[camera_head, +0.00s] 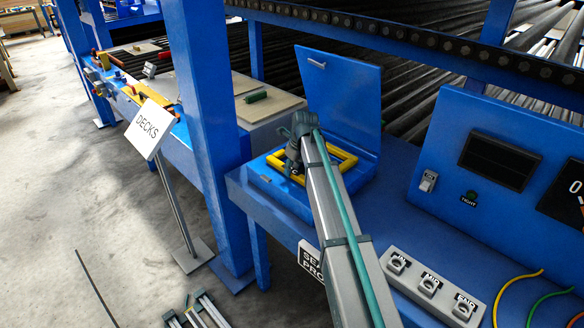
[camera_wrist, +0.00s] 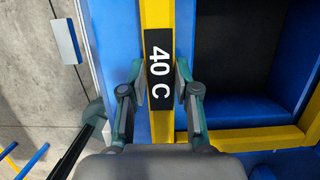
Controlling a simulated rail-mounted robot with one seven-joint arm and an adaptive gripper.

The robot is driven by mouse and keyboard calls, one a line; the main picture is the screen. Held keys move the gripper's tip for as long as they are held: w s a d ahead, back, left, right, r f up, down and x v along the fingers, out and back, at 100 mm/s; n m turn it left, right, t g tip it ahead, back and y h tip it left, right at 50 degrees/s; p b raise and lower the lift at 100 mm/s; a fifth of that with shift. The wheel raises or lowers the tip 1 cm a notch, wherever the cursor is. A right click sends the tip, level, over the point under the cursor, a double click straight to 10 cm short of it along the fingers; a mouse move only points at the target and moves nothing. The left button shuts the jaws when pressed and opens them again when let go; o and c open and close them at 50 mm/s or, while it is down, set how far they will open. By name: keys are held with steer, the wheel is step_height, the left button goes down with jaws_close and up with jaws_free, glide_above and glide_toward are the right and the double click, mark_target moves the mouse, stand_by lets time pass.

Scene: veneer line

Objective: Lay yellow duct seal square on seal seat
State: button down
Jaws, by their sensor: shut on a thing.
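The yellow duct seal (camera_head: 344,158) is a square frame over the blue box with the raised lid, which appears to be the seal seat (camera_head: 284,198). In the wrist view one yellow bar (camera_wrist: 158,18) runs up between my fingers and another crosses at lower right. A black "40 C" label is on the held bar. My gripper (camera_wrist: 159,78) is shut on this bar at the label; in the head view my gripper (camera_head: 293,168) is at the frame's left side. The seat's dark opening (camera_wrist: 238,45) shows inside the frame. My arm hides the near part, and I cannot tell whether the seal touches the seat.
The blue lid (camera_head: 340,95) stands open behind the seat. A grey switch box (camera_head: 430,286) and a blue panel (camera_head: 500,150) are to the right. A blue post (camera_head: 208,130) and a "DECKS" sign (camera_head: 149,128) stand left.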

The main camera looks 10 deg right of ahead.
steer(key=shift+f, duration=0.15)
steer(key=c, duration=0.8)
jaws_free()
steer(key=shift+c, duration=0.2)
steer(key=b+v, duration=0.2)
steer(key=v, duration=1)
steer(key=shift+b, duration=0.4)
